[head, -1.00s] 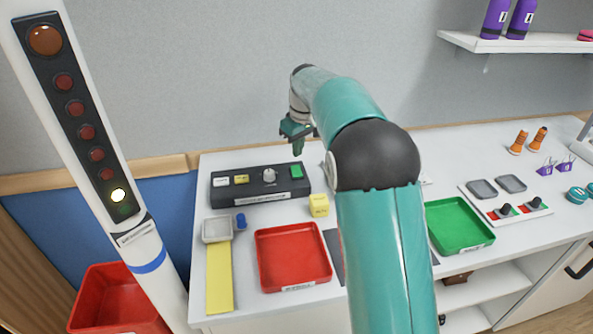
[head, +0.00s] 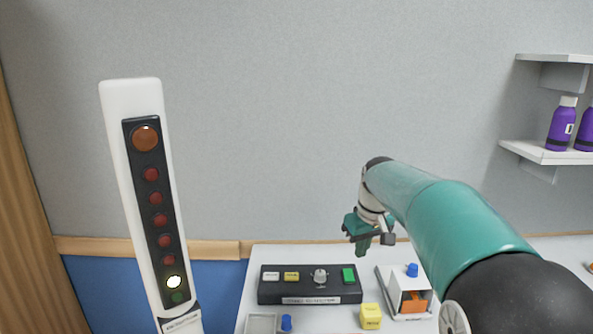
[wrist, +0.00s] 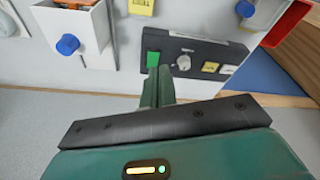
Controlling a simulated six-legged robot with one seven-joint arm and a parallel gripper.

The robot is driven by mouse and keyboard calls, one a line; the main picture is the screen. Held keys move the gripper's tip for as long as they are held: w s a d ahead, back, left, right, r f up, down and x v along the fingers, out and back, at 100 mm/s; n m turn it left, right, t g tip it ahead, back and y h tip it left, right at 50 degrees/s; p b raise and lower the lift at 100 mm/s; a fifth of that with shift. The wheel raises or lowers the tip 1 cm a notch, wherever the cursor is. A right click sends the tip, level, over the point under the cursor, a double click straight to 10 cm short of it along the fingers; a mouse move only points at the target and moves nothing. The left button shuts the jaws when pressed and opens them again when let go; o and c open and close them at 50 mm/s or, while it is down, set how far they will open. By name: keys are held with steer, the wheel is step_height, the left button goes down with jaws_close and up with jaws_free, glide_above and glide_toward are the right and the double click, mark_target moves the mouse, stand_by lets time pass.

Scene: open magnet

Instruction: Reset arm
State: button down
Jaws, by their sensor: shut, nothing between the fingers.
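My teal arm reaches in from the lower right of the head view. My gripper (head: 363,243) hangs at its end, above the far edge of the white table. Its fingers are together with nothing between them. In the wrist view my gripper (wrist: 158,75) also shows shut, its fingertips in line with the green button of the black control panel. The panel (head: 310,291) carries a white, a yellow and a green button (head: 348,275), and a grey knob (head: 320,276). I cannot tell how far the fingers are above it.
A white post with a lamp strip (head: 158,210) stands at the left, one low lamp lit. A white box with a blue knob (head: 411,285) and a yellow cube (head: 370,316) sit right of the panel. A shelf (head: 548,152) with purple bottles hangs at the right.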

steer(key=s+r+m+t, duration=0.2)
steer(key=s+r, duration=0.2)
steer(key=s, duration=1.2)
steer(key=s+f+m, duration=0.1)
steer(key=s+f, duration=0.1)
steer(key=s, duration=0.6)
steer(key=s+f+m+t, duration=0.1)
steer(key=s+f, duration=0.2)
steer(key=s, duration=0.4)
steer(key=shift+s+f+h, duration=0.25)
steer(key=shift+s+h, duration=0.1)
steer(key=shift+h, duration=0.05)
steer(key=c, duration=2.2)
jaws_free()
steer(key=shift+a, duration=0.1)
